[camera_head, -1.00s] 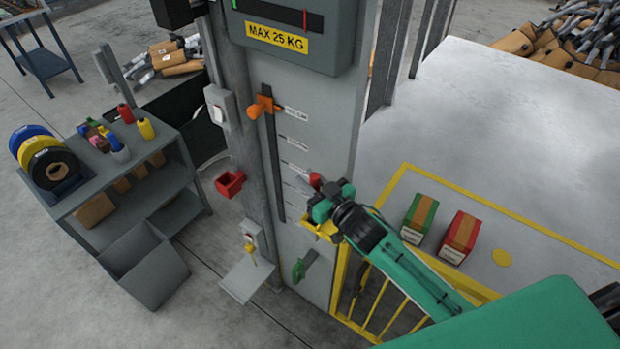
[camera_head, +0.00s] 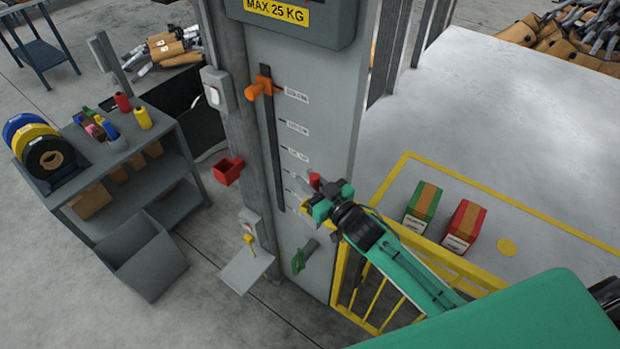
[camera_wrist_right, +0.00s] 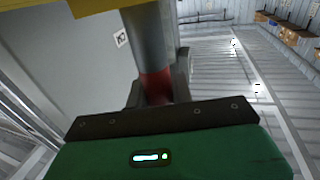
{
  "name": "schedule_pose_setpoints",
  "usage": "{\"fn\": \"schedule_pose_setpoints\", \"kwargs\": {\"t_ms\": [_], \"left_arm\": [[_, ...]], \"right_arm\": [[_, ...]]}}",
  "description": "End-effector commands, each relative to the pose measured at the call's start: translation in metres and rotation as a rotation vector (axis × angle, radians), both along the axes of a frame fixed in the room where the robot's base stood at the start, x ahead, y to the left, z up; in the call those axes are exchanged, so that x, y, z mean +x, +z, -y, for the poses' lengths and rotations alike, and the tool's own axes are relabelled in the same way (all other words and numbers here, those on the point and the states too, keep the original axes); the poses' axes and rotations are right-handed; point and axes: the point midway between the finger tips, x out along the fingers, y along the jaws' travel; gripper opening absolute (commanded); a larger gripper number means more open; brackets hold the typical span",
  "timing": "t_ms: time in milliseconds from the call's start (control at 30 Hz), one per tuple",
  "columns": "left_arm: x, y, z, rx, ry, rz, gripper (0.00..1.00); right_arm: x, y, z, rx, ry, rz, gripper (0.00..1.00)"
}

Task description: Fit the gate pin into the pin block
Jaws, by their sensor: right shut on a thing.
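My right gripper (camera_head: 322,200) is shut on the gate pin, in front of the grey post near its lower end. The pin's red end (camera_head: 315,180) sticks up above the jaws in the head view. In the right wrist view the gate pin (camera_wrist_right: 150,50) is a grey rod with a red band between the fingers. A small yellow part (camera_head: 304,206), perhaps the pin block, shows beside the jaws, mostly hidden. I cannot tell whether the pin is inside it. My left gripper is out of view.
A yellow gate (camera_head: 375,300) stands below my right arm. Green (camera_head: 422,207) and red (camera_head: 464,226) boxes lie to the right. A shelf (camera_head: 110,170) stands left.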

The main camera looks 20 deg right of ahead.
Motion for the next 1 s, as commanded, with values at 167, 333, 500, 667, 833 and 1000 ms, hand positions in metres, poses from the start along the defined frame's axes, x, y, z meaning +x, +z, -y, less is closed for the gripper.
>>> {"fn": "schedule_pose_setpoints", "kwargs": {"t_ms": [167, 333, 500, 667, 833, 1000], "left_arm": [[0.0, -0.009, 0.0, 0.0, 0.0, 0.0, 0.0], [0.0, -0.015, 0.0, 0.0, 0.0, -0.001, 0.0], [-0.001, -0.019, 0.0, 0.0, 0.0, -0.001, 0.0], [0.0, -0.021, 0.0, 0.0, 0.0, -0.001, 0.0], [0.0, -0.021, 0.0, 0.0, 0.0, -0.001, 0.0], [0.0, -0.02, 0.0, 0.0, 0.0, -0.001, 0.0]], "right_arm": [[0.0, -0.014, 0.001, -0.001, -0.002, -0.001, 0.0], [0.001, -0.023, 0.001, -0.003, -0.002, -0.001, 0.0], [0.0, -0.03, 0.001, -0.003, -0.002, -0.001, 0.0], [0.0, -0.032, 0.001, -0.002, -0.001, 0.0, 0.0], [0.0, -0.033, 0.001, -0.001, -0.001, 0.0, 0.0], [0.0, -0.032, 0.001, -0.001, -0.001, 0.0, 0.24]]}}
